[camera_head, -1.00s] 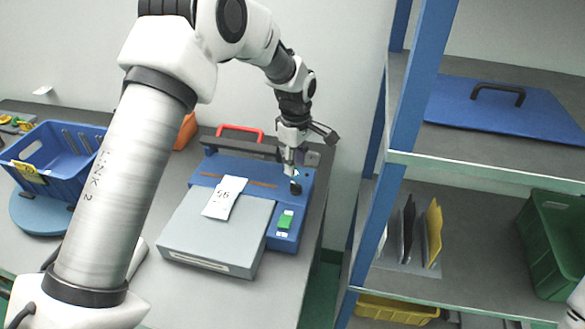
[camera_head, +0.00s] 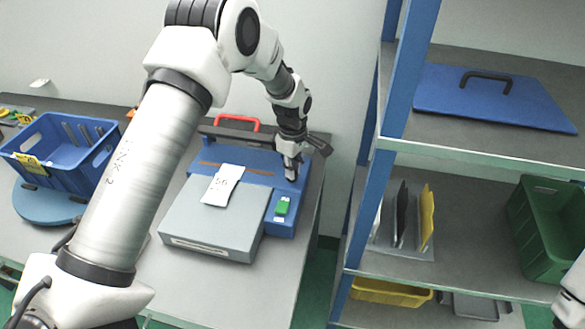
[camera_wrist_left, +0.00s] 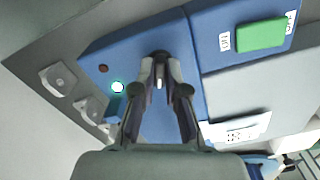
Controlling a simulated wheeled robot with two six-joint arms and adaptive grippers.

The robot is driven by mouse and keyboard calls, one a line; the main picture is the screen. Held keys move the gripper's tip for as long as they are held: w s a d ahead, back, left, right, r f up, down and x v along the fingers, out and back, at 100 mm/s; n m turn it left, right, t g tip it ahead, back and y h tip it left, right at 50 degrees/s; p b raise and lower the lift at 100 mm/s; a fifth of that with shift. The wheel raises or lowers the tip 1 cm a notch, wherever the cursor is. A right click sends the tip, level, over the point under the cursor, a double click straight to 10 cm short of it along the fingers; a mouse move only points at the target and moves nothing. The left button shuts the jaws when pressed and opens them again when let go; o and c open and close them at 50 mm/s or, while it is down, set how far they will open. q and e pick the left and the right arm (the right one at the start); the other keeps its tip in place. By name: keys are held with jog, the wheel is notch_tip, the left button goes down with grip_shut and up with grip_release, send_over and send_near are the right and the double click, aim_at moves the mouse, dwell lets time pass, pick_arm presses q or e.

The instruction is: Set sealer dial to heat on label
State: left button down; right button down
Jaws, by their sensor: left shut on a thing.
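The blue sealer (camera_head: 247,167) stands on the table with its red handle (camera_head: 238,124) at the back. My left gripper (camera_head: 291,168) comes down from above at its right side and is shut on the black dial (camera_head: 291,178). In the left wrist view, the fingers (camera_wrist_left: 160,72) close around the dark dial (camera_wrist_left: 161,54), which they partly hide; its pointer setting cannot be told. A white label (camera_head: 222,185) with dark writing, too small to read surely, lies across the sealer's grey plate (camera_head: 208,221). My right gripper is out of view.
A blue crate (camera_head: 65,178) stands left. A blue-posted shelf (camera_head: 480,160) stands close on the right.

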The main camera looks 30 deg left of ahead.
pick_arm(q)
jog(key=shift+s+f+m, duration=0.1)
jog(key=shift+f+m, duration=0.05)
jog(key=shift+m, duration=0.35)
jog(key=m, duration=0.2)
jog(key=shift+m+p, duration=0.4)
jog(key=m, duration=0.4)
jog(key=shift+s+m, duration=0.1)
jog(key=shift+m, duration=0.2)
jog(key=m, duration=0.4)
jog(key=shift+f+p, duration=0.1)
jog(key=shift+p, duration=0.25)
jog(key=m, duration=0.5)
jog(key=shift+a, duration=0.1)
jog(key=shift+m, duration=0.3)
